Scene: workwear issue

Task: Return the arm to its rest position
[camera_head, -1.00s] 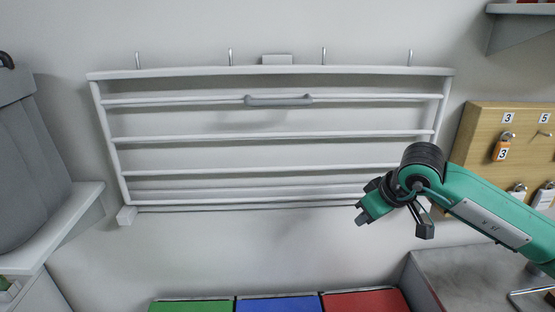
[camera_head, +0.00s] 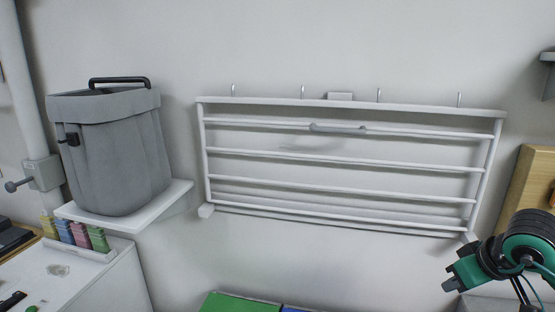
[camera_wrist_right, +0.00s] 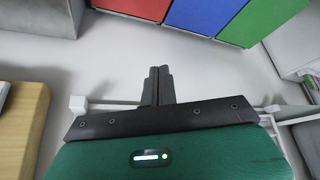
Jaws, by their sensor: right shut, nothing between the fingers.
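My right gripper (camera_head: 462,274), with green and dark parts, is at the lower right of the head view. It shows in front of the wall, just below the lower right corner of the white wall rack (camera_head: 350,104). In the right wrist view its two dark fingers (camera_wrist_right: 157,84) are together with nothing between them. Part of my right arm is cut off by the right edge of the head view. My left gripper is not in view.
A grey bin (camera_head: 115,150) with a black handle stands on a white shelf (camera_head: 180,192) at the left. Green (camera_head: 240,303) and blue panels show at the bottom edge. A wooden board (camera_head: 530,185) is at the right. The wall between bin and rack is clear.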

